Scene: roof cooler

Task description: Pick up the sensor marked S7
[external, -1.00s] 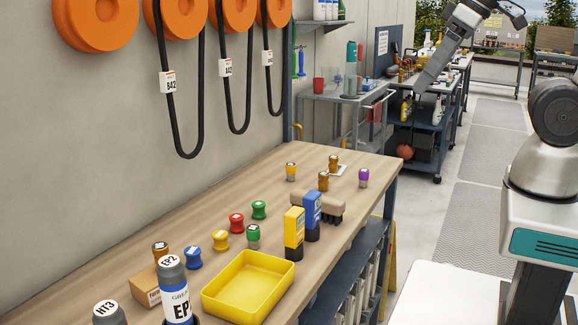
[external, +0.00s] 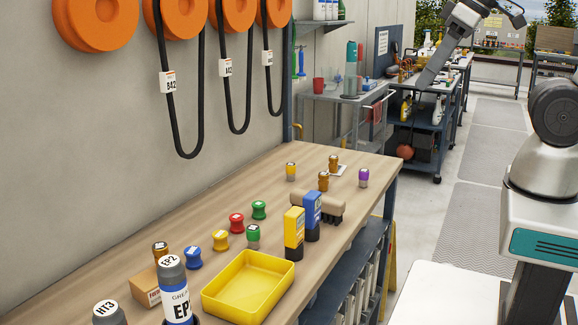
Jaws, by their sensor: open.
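I cannot read an S7 mark on anything here. Small capped cylinders with labelled tops stand on the wooden bench: a yellow-topped one (external: 291,172), a brown one (external: 324,181), another brown one (external: 334,163) by a white card, and a purple-topped one (external: 363,178). Another brown-topped one (external: 160,250) stands near the cardboard box. I cannot tell which of them is the sensor. My gripper (external: 428,77) hangs at the upper right, tilted down to the left, well apart from these items. It is open; its fingers are hard to make out, and I see nothing held.
The bench (external: 130,265) also holds a yellow tray (external: 248,286), several coloured knobs, a brush (external: 330,207), a yellow-and-black tool (external: 294,232), a blue one (external: 312,213) and a labelled EP2 bottle (external: 175,290). Bare wood lies along the wall side. A cart (external: 345,97) stands beyond.

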